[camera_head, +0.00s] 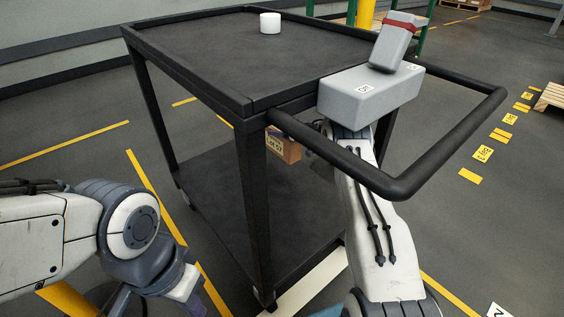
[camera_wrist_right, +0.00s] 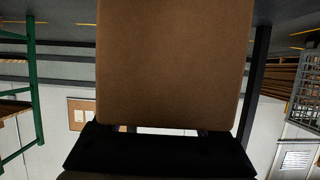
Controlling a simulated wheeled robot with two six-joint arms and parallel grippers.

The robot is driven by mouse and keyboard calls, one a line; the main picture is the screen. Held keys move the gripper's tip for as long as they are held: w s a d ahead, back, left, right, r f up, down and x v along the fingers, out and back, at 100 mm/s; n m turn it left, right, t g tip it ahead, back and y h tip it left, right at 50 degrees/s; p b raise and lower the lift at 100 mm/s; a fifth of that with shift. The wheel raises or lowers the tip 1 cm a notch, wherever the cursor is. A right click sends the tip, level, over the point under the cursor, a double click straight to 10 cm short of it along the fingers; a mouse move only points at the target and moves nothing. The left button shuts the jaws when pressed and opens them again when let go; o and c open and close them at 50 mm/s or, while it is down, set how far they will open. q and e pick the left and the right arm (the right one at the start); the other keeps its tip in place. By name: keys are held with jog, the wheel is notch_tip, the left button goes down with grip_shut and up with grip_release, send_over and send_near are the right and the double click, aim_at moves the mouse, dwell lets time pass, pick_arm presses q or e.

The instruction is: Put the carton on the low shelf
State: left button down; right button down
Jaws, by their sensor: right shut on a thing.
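The brown carton (camera_head: 284,148) shows in the head view under the top deck of the black cart, partly hidden by a cart leg. It appears to be held above the low shelf (camera_head: 205,190), the cart's lower deck. My right gripper (camera_head: 300,142) reaches in under the cart's handle and is shut on the carton; its fingers are mostly hidden. In the right wrist view the carton (camera_wrist_right: 175,62) fills the middle, against the dark gripper (camera_wrist_right: 155,150). My left arm's end (camera_head: 180,285) is at the lower left, away from the cart; its fingers are not clearly visible.
The cart handle (camera_head: 395,183) and front leg (camera_head: 254,205) are close to my right arm. A grey box (camera_head: 365,98) and a tilted grey piece with a red band (camera_head: 393,45) sit at the cart's near right corner. A white roll (camera_head: 270,22) stands on the top deck. The visible low shelf is bare.

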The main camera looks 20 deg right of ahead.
aim_at(289, 151)
jog(key=s+a+f+b, duration=0.1)
jog(key=s+f+b, duration=0.5)
jog(key=s+f, duration=0.1)
jog(key=shift+s+a+f, duration=0.3)
jog(key=shift+f, duration=0.4)
jog(key=shift+f+b, duration=0.1)
jog(key=shift+b, duration=0.2)
grip_release()
jog(key=shift+f, duration=0.1)
